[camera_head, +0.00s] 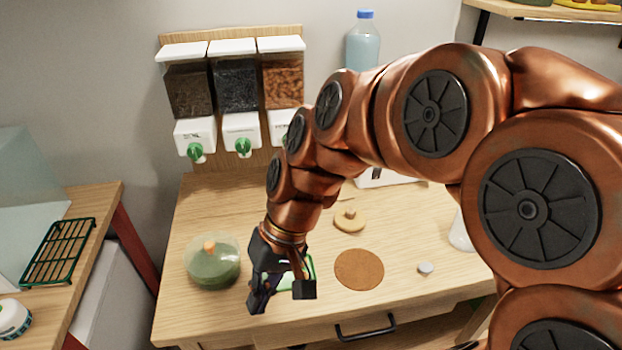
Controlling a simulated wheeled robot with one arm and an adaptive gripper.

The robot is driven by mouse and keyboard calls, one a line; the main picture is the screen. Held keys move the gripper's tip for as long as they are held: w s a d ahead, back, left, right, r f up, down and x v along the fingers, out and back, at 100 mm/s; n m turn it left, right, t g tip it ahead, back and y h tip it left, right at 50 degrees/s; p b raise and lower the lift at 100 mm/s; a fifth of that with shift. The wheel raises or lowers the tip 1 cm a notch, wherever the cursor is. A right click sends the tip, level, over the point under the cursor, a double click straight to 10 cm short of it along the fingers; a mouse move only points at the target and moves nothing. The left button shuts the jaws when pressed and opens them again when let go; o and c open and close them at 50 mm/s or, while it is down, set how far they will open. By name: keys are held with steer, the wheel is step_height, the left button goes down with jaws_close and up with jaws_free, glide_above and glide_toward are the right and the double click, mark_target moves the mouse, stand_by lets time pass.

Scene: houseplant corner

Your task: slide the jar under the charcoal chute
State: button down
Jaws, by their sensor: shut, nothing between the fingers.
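A rounded clear glass jar (212,262) with green filling and a small orange piece in it stands at the left of the wooden table. The charcoal chute (240,131) is the middle white outlet with a green knob, below a bin of black pieces on the back board. The jar is in front of the chutes, nearer to me. My gripper (281,300) points down over the table's front part, to the right of the jar and apart from it. Its fingers are shut and empty. The arm hides part of the right-hand chute.
A green and white item (303,270) is partly hidden behind my gripper. A brown round mat (359,269), a wooden lid (349,221) and a small grey disc (426,268) lie to the right. The tabletop below the left and middle chutes looks clear.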

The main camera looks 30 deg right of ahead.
steer(key=w+d+f+m+t+y+b, duration=0.2)
steer(key=w+f+t+y+b, duration=0.15)
steer(key=w+b, duration=0.45)
steer(key=w+d+m+t+y+b, duration=0.2)
steer(key=w+d+m+t+b, duration=0.25)
steer(key=w+d, duration=0.5)
steer(key=w+d+f+m+t+h+b, duration=0.1)
steer(key=w+d+m+t+h+b, duration=0.25)
steer(key=d, duration=0.85)
steer(key=d+m+t+h+b, duration=0.15)
steer(key=d+t+b, duration=0.35)
steer(key=d, duration=0.7)
steer(key=a+r+p+x, duration=0.1)
steer(key=x, duration=0.8)
steer(key=shift+t+y, duration=0.35)
steer(key=shift+y, duration=0.1)
steer(key=shift+w+a+f+m, duration=0.15)
steer(key=shift+f+m, duration=0.05)
steer(key=shift+m, duration=0.05)
